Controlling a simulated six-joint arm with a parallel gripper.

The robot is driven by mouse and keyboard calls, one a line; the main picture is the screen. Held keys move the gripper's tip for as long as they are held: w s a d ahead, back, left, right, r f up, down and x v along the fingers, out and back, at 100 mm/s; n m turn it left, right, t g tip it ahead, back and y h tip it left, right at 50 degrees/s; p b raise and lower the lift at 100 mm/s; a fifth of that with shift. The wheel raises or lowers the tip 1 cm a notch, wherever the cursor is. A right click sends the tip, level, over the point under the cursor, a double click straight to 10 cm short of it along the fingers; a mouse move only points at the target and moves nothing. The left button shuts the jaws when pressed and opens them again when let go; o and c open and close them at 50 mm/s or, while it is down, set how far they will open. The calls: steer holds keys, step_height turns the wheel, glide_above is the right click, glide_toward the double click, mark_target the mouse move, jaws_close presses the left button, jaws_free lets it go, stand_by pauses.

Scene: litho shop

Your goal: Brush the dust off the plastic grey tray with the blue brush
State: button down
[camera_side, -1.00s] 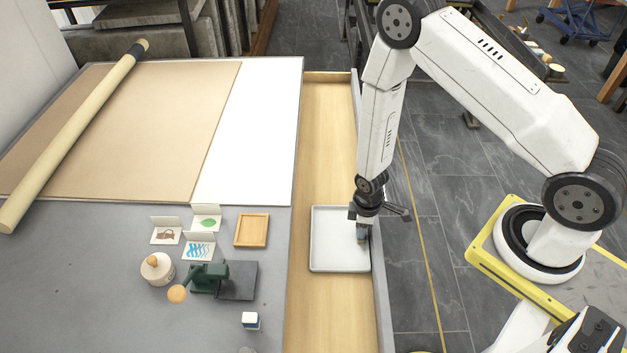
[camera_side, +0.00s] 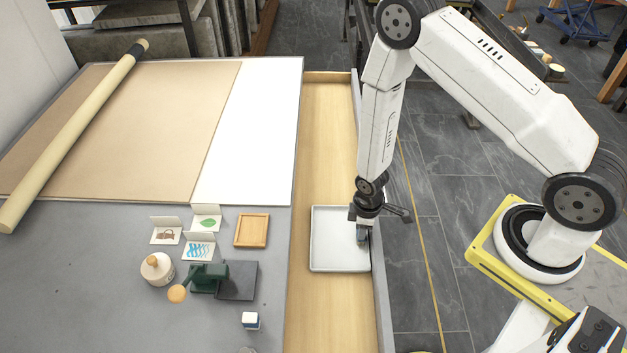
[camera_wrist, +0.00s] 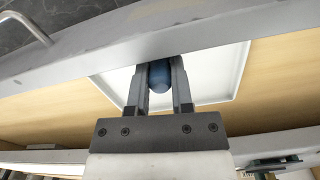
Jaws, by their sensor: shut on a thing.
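The grey plastic tray (camera_side: 338,240) lies flat in the wooden drawer, a shallow square with a low rim. It also shows in the wrist view (camera_wrist: 222,74), behind the fingers. My gripper (camera_side: 362,236) points down over the tray's right side. In the wrist view my gripper (camera_wrist: 160,85) is shut on the blue brush (camera_wrist: 160,77), whose rounded blue end shows between the fingers. The brush's bristles are hidden, so I cannot tell whether they touch the tray. I cannot make out any dust on the tray.
The open wooden drawer (camera_side: 325,130) has a raised grey front edge (camera_side: 381,305) close to my gripper's right. On the grey table left of it stand cards, a small wooden tray (camera_side: 251,230), a green press (camera_side: 208,278) and a lidded jar (camera_side: 157,268).

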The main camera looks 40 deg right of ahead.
steer(key=shift+w+r, duration=0.1)
steer(key=shift+r, duration=3.9)
